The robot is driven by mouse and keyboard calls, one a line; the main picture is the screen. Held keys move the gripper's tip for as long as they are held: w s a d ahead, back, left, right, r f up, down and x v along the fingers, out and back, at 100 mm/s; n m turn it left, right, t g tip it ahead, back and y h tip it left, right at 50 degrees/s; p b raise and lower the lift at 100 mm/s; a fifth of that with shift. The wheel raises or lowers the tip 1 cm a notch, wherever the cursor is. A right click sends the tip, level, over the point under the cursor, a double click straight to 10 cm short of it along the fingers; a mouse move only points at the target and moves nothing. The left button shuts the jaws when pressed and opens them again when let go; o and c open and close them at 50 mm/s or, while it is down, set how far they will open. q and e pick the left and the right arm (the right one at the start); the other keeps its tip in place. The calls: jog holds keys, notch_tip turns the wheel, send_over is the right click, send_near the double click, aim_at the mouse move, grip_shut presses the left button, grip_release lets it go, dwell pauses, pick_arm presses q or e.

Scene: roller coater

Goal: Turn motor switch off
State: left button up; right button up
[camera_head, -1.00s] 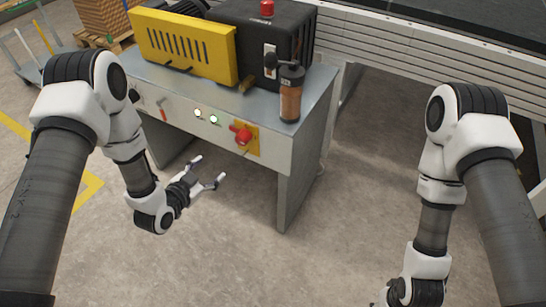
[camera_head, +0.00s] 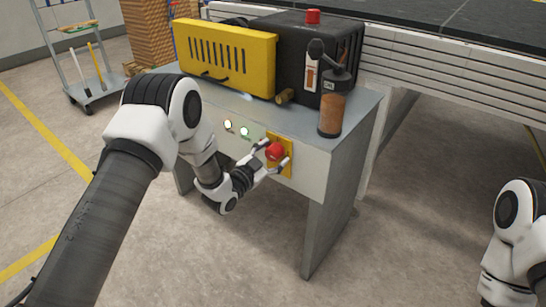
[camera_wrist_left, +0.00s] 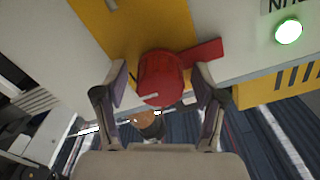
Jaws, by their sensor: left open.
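The motor switch is a red rotary knob (camera_head: 275,151) on a yellow plate (camera_head: 287,171) on the front panel of the grey machine table. My left gripper (camera_head: 275,154) is open, with one fingertip on either side of the knob. In the left wrist view the red knob (camera_wrist_left: 161,78) lies between the two open fingers (camera_wrist_left: 160,88), and its red handle (camera_wrist_left: 203,52) points to the upper right. Small gaps show beside the knob, and I cannot tell whether a finger touches it. My right gripper is out of view.
Two lit indicator lamps (camera_head: 236,128) are left of the switch. A yellow guard (camera_head: 225,55), a black box (camera_head: 300,60) and an orange-brown cylinder (camera_head: 332,108) stand on the table. A trolley (camera_head: 85,75) is at the back left. The floor in front is clear.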

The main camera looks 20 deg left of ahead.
pick_arm(q)
jog(key=c, duration=1.1)
jog(key=shift+c, duration=0.2)
jog(key=shift+n, duration=0.5)
jog(key=n+p, duration=0.1)
jog(key=n, duration=0.2)
jog(key=shift+r+p, duration=0.1)
jog(key=shift+p, duration=0.3)
jog(key=n+p, duration=0.1)
jog(key=n, duration=0.4)
jog(key=shift+p, duration=0.35)
jog(key=n+p, duration=0.1)
jog(key=n, duration=0.3)
jog(key=shift+n, duration=0.4)
jog(key=n+p, duration=0.1)
jog(key=n, duration=0.3)
